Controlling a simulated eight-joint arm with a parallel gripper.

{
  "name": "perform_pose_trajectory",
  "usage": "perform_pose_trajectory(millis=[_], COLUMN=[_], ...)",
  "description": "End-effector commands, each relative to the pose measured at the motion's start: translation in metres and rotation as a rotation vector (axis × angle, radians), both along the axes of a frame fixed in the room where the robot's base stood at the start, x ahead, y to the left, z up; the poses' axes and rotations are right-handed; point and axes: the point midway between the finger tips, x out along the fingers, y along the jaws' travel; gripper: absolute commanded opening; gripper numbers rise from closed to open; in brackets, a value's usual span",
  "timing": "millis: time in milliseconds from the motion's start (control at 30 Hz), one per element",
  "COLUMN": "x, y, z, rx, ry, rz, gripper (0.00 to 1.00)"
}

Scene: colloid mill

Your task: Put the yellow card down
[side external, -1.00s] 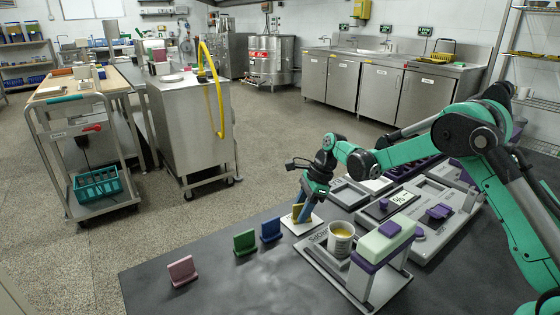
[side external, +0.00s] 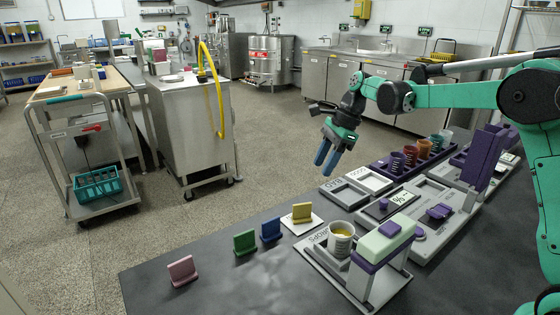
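The yellow card (side external: 302,211) stands upright on a white square pad (side external: 291,227) on the dark table, to the right of the blue card. My gripper (side external: 325,166) is raised above and to the right of the yellow card, clear of it. Its two blue fingers point down with a slight gap between them and nothing visible held. A blue card (side external: 270,230), a green card (side external: 244,242) and a pink card (side external: 182,270) stand in a row to the left.
The table front left is bare.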

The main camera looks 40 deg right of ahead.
Motion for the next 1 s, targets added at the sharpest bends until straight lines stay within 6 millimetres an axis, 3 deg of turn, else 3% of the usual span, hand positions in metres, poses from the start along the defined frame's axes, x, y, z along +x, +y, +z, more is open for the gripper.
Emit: perform_pose_trajectory(millis=[167,300,600,800,1000], x=[-0.031,-0.068,-0.138,-0.154,-0.155], y=[0.026,0.046,0.069,0.072,0.072], z=[0.024,0.034,0.018,0.005,0.004], rx=[-0.170,-0.370,-0.798,-0.942,-0.962], ry=[-0.178,-0.343,-0.575,-0.618,-0.621], rz=[0.335,0.704,1.434,1.661,1.690], gripper=[0.40,0.40,0.40,0.40,0.40])
